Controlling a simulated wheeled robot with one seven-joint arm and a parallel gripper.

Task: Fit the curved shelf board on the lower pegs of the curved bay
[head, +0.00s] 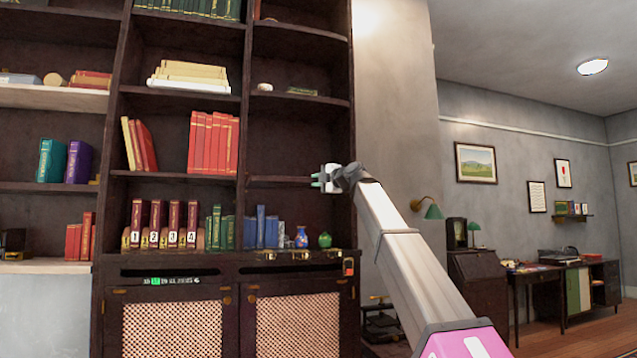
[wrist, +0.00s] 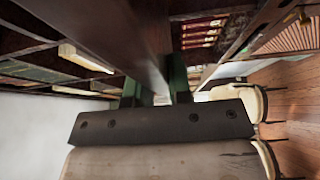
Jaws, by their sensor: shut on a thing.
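My gripper (head: 317,181) is at the right edge of the bookcase's right-hand bay, level with its middle. Its green fingers are shut on a dark board (wrist: 112,35), which runs away from the fingers in the wrist view. In the head view a thin dark edge of the shelf board (head: 280,181) reaches left from the fingers across the bay, roughly level. The bay (head: 300,140) is dark wood, with a fixed shelf above and a lower shelf below. The pegs cannot be made out, and I cannot tell whether the board touches them.
Below the board stand blue books (head: 262,228), a blue vase (head: 301,238) and a green pot (head: 324,240). A shelf above holds small objects (head: 302,91). The wall (head: 395,110) right of the bookcase is bare.

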